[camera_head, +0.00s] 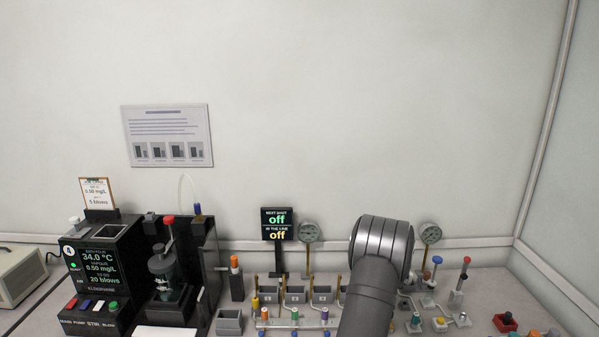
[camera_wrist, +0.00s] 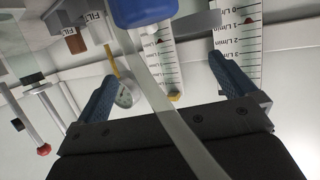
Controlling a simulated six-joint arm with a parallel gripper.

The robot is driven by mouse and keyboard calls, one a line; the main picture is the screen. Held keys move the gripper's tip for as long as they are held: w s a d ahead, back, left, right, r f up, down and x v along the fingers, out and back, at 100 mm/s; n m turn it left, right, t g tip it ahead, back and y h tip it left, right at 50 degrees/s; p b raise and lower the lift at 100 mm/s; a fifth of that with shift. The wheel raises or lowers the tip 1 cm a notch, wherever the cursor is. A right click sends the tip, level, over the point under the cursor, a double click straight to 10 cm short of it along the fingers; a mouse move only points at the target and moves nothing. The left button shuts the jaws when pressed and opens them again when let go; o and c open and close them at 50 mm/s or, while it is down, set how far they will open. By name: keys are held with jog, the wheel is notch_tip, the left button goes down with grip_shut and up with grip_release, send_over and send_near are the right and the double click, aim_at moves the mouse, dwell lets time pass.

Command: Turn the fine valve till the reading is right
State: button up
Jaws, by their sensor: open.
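In the wrist view my gripper (camera_wrist: 162,66) is open, its two blue fingers wide apart. A blue knob (camera_wrist: 145,12) shows at the top, above and between the fingertips, with a pale strip (camera_wrist: 170,110) running down across the gap. I cannot tell whether it is the fine valve. White scales marked L/min, one (camera_wrist: 158,55) between the fingers and one (camera_wrist: 243,45) by the right finger, each show a dark red marker. A round gauge (camera_wrist: 125,97) shows beside the left finger, its reading too small to tell. In the head view my arm hides the gripper.
A two-line display (camera_head: 277,224) reads off and off. Two dial gauges, (camera_head: 309,231) and (camera_head: 430,233), stand behind the bench fittings. Several coloured knobs stand close together at the front, including a purple one (camera_head: 325,313). A black tester (camera_head: 104,262) is at left; a red-topped lever (camera_head: 462,280) at right.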

jog(key=shift+v, duration=2.3)
